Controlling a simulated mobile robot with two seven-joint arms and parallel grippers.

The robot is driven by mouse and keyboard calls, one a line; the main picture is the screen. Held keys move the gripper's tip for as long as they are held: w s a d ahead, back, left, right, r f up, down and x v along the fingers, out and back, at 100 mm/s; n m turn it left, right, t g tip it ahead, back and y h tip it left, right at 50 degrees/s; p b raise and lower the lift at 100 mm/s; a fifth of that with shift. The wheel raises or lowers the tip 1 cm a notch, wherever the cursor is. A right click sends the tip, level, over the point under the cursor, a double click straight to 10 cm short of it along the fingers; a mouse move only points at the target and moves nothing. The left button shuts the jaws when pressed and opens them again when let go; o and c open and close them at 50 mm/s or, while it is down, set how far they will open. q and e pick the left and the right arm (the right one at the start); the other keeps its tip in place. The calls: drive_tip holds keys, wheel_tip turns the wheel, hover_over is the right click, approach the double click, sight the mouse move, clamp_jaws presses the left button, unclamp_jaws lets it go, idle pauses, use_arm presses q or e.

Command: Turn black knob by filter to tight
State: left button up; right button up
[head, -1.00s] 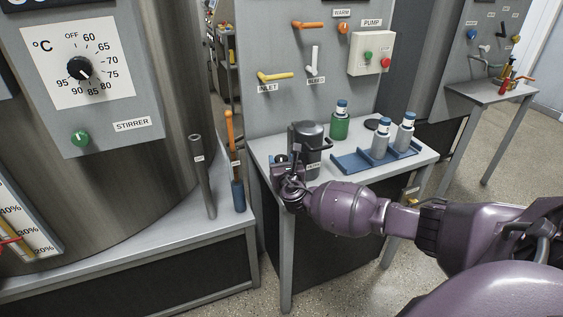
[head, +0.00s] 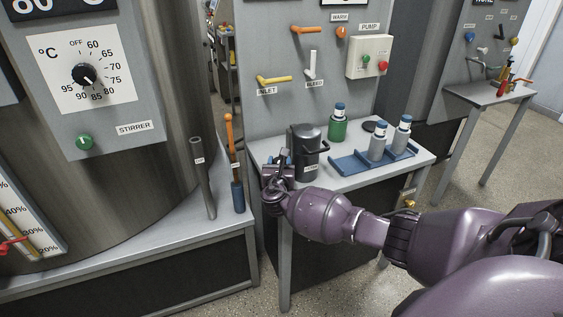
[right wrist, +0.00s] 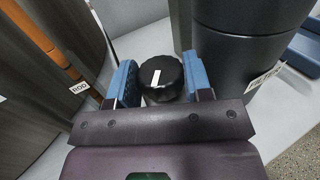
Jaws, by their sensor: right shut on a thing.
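The black knob (right wrist: 162,78) is a ribbed cap with a white line on top, seen in the right wrist view. The line runs nearly upright there, leaning slightly right. My right gripper (right wrist: 160,82) is shut on the knob, with one blue finger on each side of it. In the head view my right gripper (head: 279,160) is at the left end of the small table, beside the filter, a dark canister (head: 304,153). The gripper hides the knob there. The canister also shows in the right wrist view (right wrist: 240,60), close to the right finger. My left gripper is not in view.
A blue tray (head: 345,164) with grey bottles and a green bottle (head: 338,124) stand right of the canister. A grey rod (head: 202,178) and an orange-handled tool (head: 234,165) stand on the left ledge. The wall panel behind carries valve handles (head: 275,79).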

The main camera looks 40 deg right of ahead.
drive_tip(key=shift+a+m+g+h, duration=0.15)
drive_tip(key=shift+m+g+h, duration=0.65)
drive_tip(key=shift+g+h, duration=0.1)
drive_tip(key=shift+w+f+m+g+h, duration=0.1)
drive_tip(key=shift+m+g+h, duration=1.3)
drive_tip(key=shift+g, duration=0.5)
drive_tip(key=o, duration=0.7)
drive_tip(key=shift+c, duration=0.2)
